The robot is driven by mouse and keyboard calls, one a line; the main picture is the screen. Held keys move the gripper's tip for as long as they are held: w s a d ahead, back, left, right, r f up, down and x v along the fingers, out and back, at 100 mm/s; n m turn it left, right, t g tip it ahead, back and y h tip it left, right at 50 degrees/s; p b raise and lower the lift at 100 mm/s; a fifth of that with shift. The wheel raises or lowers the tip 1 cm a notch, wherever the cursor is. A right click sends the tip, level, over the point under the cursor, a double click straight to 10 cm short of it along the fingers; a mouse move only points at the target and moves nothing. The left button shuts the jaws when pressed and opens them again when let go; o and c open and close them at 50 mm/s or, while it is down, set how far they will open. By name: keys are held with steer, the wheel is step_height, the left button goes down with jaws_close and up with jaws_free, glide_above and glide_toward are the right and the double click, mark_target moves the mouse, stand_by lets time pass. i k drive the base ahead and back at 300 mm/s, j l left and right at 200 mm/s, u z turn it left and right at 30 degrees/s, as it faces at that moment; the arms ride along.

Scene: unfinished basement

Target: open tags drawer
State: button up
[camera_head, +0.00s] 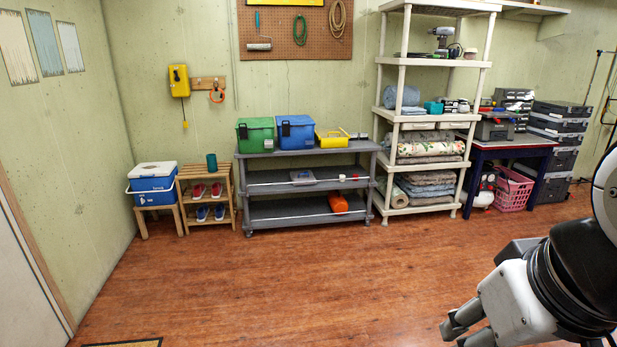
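No drawer that I can read as the tags drawer shows; labels are too small to tell at this distance. Stacked dark drawer-like cases (559,128) stand at the far right, and smaller dark cases (513,101) sit on the blue-legged table; all look shut. My gripper (459,332) is at the lower right, above the wood floor and far from these things. Its fingers point down and left, partly cut off by the bottom edge, so I cannot tell how far apart they are. I see nothing held in it.
A grey shelf cart (306,182) with green and blue boxes, a tall white shelf (468,137), a small wooden rack (206,229) and a blue cooler (152,184) line the back wall. A pink basket (513,190) sits under the table (517,152). The middle floor is clear.

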mark_target(412, 123)
steer(key=i+z, duration=0.2)
steer(key=i, duration=4.3)
steer(key=i+l+z, duration=0.05)
steer(key=l, duration=0.05)
